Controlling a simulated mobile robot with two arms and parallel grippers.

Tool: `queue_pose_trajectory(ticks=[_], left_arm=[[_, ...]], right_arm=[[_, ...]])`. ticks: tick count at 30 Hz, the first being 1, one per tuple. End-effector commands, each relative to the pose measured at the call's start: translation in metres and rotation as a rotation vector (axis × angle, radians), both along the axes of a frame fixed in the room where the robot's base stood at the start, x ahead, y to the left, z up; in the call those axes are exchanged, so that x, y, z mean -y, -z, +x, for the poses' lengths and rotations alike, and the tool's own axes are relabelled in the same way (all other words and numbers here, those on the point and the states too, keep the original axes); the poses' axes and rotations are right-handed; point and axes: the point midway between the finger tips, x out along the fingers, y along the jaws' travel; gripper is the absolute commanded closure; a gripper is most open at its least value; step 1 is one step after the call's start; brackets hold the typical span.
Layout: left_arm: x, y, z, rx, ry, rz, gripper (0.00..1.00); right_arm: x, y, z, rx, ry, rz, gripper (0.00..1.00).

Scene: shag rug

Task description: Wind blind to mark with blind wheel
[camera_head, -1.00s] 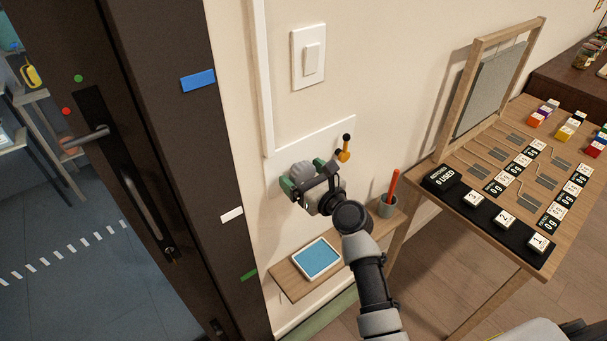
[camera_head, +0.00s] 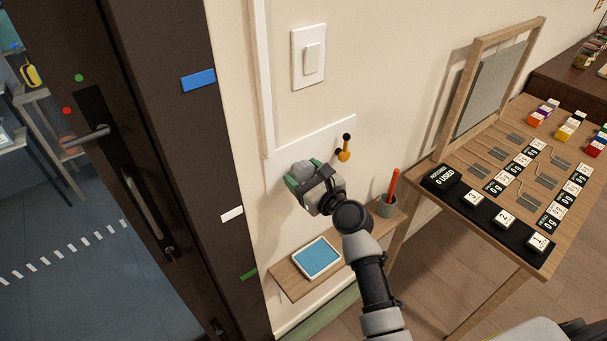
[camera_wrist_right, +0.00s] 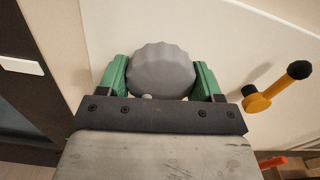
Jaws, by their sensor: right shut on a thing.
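The blind wheel is a grey ridged knob (camera_wrist_right: 162,70) on the white wall plate. It also shows partly in the head view (camera_head: 301,169), mostly covered by my gripper. My right gripper (camera_head: 308,178) has its green fingers on both sides of the wheel and is shut on it, as the right wrist view (camera_wrist_right: 162,78) shows. Blue (camera_head: 198,80), white (camera_head: 232,215) and green (camera_head: 248,274) strips sit on the dark door frame. I cannot make out the blind itself or tell which strip is its mark. My left gripper is not in view.
An orange lever with a black knob (camera_head: 345,150) sits close right of the wheel. A light switch (camera_head: 309,57) is above. A small shelf (camera_head: 284,280) below holds a blue tray (camera_head: 317,258) and a grey cup (camera_head: 386,207). A wooden table (camera_head: 481,235) stands right.

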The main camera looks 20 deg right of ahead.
Motion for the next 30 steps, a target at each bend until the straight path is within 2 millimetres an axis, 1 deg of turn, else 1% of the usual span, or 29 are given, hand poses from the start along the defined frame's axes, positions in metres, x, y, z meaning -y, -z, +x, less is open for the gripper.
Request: queue_pose_trajectory(ticks=[30], left_arm=[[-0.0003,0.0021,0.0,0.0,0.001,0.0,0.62]], right_arm=[[0.0024,-0.0018,0.0009,0.323,0.0,-0.89,0.58]])
